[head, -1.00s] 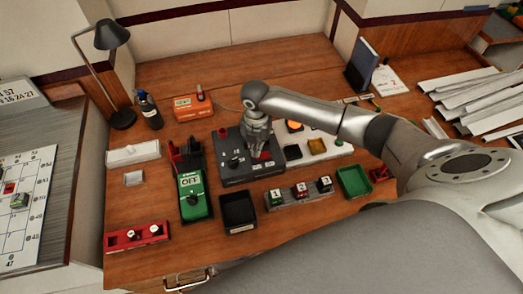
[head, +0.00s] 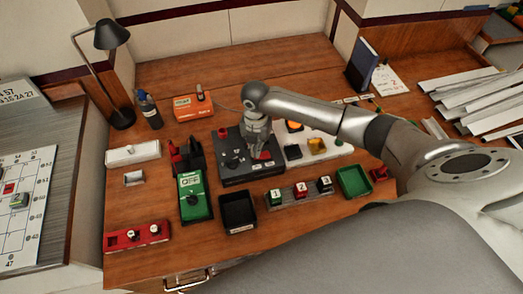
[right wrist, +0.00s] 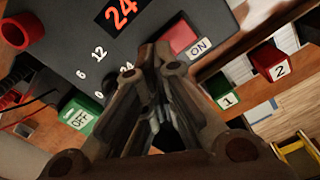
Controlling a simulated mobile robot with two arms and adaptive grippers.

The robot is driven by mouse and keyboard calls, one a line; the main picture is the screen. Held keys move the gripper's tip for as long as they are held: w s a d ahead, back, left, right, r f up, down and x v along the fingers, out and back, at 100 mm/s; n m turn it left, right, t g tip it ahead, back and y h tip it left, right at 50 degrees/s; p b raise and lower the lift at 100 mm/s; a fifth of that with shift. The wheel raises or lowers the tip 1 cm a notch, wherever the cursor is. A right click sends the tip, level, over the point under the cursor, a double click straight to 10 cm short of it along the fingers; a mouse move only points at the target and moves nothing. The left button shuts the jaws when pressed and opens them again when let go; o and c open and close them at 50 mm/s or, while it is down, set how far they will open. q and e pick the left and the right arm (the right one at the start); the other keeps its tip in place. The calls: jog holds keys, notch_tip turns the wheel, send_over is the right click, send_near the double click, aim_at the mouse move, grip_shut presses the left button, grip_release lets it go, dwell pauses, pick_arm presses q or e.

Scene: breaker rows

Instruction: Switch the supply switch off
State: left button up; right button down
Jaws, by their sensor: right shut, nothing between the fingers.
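The supply unit (head: 236,176) is a dark grey box with a dial and a red switch, near the middle of the bench. In the right wrist view its black face (right wrist: 60,45) shows a red 24 display (right wrist: 121,11) and dial marks. The red supply switch (right wrist: 183,40) has an ON label (right wrist: 200,47) beside it. My right gripper (head: 259,150) is shut and empty, pointing down over the box by the switch. Its dark fingers (right wrist: 157,62) end close to the switch; I cannot tell whether they touch it. My left gripper is out of view.
A green meter (head: 194,198) reading OFF stands left of the box. A black tray (head: 238,228), numbered blocks (head: 300,194) and a green tray (head: 353,181) lie in front. An orange device (head: 192,106) stands behind, and a white strip (head: 322,149) to the right.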

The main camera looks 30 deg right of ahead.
jog(key=shift+f, duration=0.4)
dwell(0.5)
jog(key=shift+f+b, duration=0.75)
jog(key=shift+f, duration=0.25)
jog(key=shift+r, duration=0.1)
notch_tip(320, 180, up, 7)
jog(key=p, duration=0.7)
jog(key=shift+r, duration=0.1)
dwell(0.7)
